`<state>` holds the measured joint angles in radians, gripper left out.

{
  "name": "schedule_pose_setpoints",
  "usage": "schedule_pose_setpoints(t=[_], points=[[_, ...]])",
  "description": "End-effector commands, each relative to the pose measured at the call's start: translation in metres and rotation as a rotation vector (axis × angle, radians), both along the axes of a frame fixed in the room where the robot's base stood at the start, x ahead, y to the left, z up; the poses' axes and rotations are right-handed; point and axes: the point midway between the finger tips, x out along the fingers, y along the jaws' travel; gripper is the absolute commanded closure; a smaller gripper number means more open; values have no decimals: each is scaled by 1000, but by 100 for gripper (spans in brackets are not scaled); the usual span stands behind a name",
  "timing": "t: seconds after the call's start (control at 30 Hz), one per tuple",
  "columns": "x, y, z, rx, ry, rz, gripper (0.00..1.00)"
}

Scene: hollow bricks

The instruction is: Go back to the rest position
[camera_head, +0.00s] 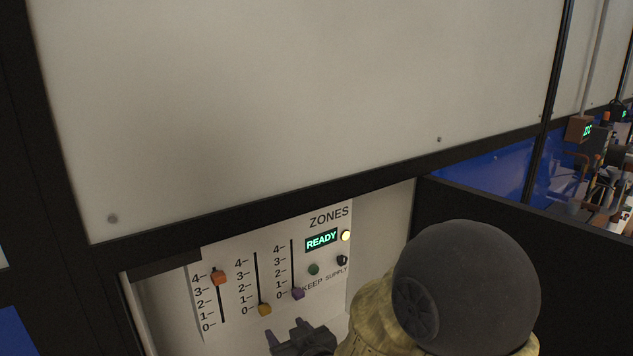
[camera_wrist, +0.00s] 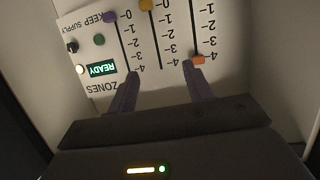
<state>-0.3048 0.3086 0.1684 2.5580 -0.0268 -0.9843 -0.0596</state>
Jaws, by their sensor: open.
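My gripper (camera_head: 287,332) is at the bottom of the head view, in front of the lower part of a white panel (camera_head: 228,255) headed ZONES. In the wrist view my gripper (camera_wrist: 160,68) is open, with nothing between its two fingers. The panel appears upside down there. One fingertip appears close to the orange slider knob (camera_wrist: 198,59); I cannot tell whether they touch. The orange knob (camera_head: 218,277) is near 4. The yellow knob (camera_head: 264,309) and the purple knob (camera_head: 298,293) are near 0.
A green READY display (camera_head: 321,239), a lit lamp (camera_head: 345,235), a green button (camera_head: 313,269) and a black knob (camera_head: 342,260) share the panel. It sits in a recess under a dark frame bar (camera_head: 270,215). A dark ledge (camera_head: 520,225) runs at right.

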Motion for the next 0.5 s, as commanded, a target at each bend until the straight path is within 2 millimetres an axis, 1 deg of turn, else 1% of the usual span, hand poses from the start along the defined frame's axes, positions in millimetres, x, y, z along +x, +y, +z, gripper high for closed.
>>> schedule_pose_setpoints(t=[0.03,0.17,0.27,0.3,0.37,0.5], points=[[2,-16,0,-28,48,-32,49],[-2,-55,-12,-101,198,-109,49],[-11,-85,-19,-148,319,-170,49],[-16,-97,-21,-164,368,-195,49],[-24,-114,-24,-186,443,-231,49],[-51,-153,-28,-223,621,-317,49]])
